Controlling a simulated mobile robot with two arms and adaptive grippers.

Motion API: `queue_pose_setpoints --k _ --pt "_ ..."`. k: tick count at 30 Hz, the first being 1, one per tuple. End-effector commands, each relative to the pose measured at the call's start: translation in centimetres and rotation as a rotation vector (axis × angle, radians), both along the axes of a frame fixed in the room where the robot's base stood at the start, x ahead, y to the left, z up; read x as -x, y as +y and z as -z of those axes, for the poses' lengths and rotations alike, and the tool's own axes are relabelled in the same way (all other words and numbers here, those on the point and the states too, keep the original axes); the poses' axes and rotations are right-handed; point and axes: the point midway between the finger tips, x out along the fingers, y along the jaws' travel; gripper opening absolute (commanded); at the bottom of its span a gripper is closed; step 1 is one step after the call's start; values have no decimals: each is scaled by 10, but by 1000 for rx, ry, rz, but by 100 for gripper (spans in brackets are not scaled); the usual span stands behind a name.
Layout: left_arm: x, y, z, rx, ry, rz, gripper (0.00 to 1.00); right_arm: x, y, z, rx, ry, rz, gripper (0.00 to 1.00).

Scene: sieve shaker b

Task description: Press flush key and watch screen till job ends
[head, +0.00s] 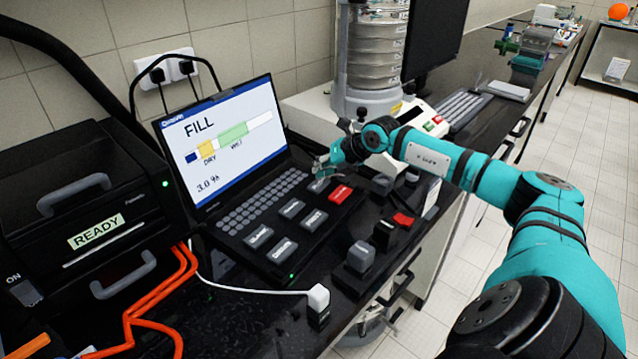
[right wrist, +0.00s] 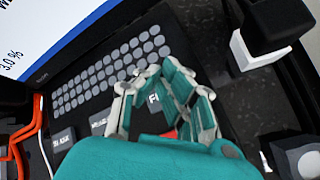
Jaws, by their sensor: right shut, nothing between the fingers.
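The console's screen (head: 222,140) reads FILL, with a bar marked DRY and WET and "3.0 %" below. Its keyboard (head: 262,200) has round grey keys and several larger labelled keys, one of them a red key (head: 341,194). My right gripper (head: 321,172) is shut and empty, low over the grey key (head: 319,187) beside the red one. In the right wrist view my fingers (right wrist: 150,77) partly cover a key (right wrist: 155,101) whose visible letters look like "FL". I cannot tell whether the fingertips touch it. My left gripper is not in view.
A black unit (head: 95,234) labelled READY stands at the left, with orange cables. A sieve stack (head: 376,50) stands behind my right arm.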

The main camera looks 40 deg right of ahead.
Motion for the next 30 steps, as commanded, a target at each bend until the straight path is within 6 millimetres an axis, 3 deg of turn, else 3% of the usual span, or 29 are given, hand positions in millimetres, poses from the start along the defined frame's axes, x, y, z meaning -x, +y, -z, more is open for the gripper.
queue_pose_setpoints --k 16,30 --pt "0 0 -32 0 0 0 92 0 0 -50 0 -1 0 0" --pt "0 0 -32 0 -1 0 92 0 0 -50 0 0 0 0"
